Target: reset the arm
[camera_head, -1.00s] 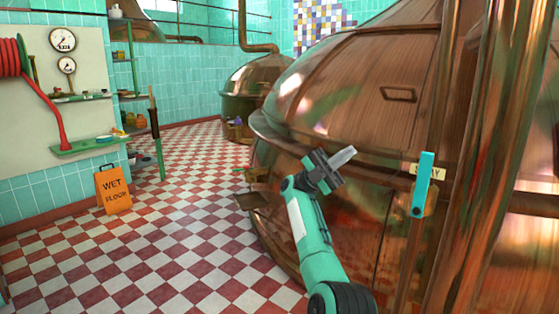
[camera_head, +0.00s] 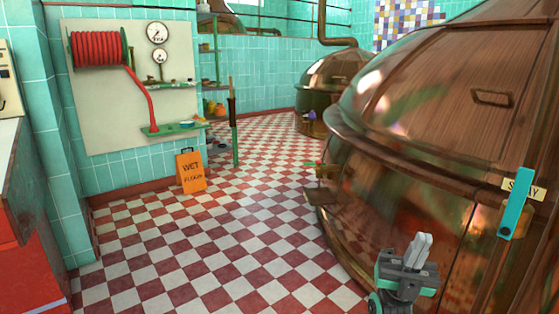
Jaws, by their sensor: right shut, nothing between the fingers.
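My right gripper (camera_head: 421,250) is low in the head view, right of the middle, in front of the big copper kettle (camera_head: 440,120). Its pale fingers point up and are shut with nothing between them. Most of the right arm is below the picture's edge. A teal lever (camera_head: 515,203) stands upright on the kettle's side, by a label partly hidden by it, up and right of the gripper and apart from it. My left gripper is not in view.
A smaller copper kettle (camera_head: 330,80) is at the back. A red cabinet (camera_head: 25,270) is at the left edge. The checkered floor (camera_head: 230,235) between is clear.

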